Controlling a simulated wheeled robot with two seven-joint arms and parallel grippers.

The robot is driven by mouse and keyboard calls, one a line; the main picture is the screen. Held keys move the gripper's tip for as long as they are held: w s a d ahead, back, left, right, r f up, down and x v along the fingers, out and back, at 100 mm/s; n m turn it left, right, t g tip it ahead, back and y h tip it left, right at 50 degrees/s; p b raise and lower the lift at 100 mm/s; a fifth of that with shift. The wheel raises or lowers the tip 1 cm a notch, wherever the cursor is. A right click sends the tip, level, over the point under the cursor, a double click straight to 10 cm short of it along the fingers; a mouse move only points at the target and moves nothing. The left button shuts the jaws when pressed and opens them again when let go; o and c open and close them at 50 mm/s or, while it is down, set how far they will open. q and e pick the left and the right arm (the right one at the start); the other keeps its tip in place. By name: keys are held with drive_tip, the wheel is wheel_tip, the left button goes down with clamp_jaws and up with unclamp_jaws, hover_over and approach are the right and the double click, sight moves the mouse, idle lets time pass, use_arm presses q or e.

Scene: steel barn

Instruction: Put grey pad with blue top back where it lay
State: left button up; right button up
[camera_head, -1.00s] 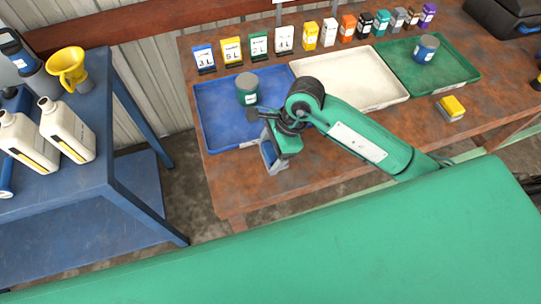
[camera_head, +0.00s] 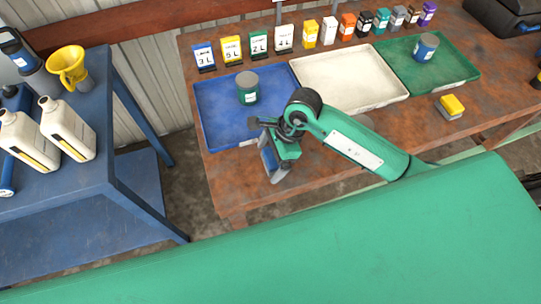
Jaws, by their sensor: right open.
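My right gripper (camera_head: 265,148) is open over the front edge of the rusty table, just in front of the blue tray (camera_head: 215,112). A grey piece with a blue face (camera_head: 269,161) shows right at its jaws. It may be the grey pad with the blue top, partly hidden by the gripper; I cannot tell whether it touches the table. A similar grey pad with a yellow top (camera_head: 451,106) lies on the table at the right. My left gripper is not in view.
A green-grey can (camera_head: 247,88) stands in the blue tray, close behind the gripper. The white tray (camera_head: 345,84) is empty. A blue can (camera_head: 426,47) stands in the green tray (camera_head: 455,68). Signs and several small boxes line the back. A blue bench (camera_head: 140,188) with bottles is at left.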

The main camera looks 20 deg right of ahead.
drive_tip(key=shift+r, duration=0.15)
drive_tip(key=b+v, duration=0.2)
drive_tip(key=v, duration=1)
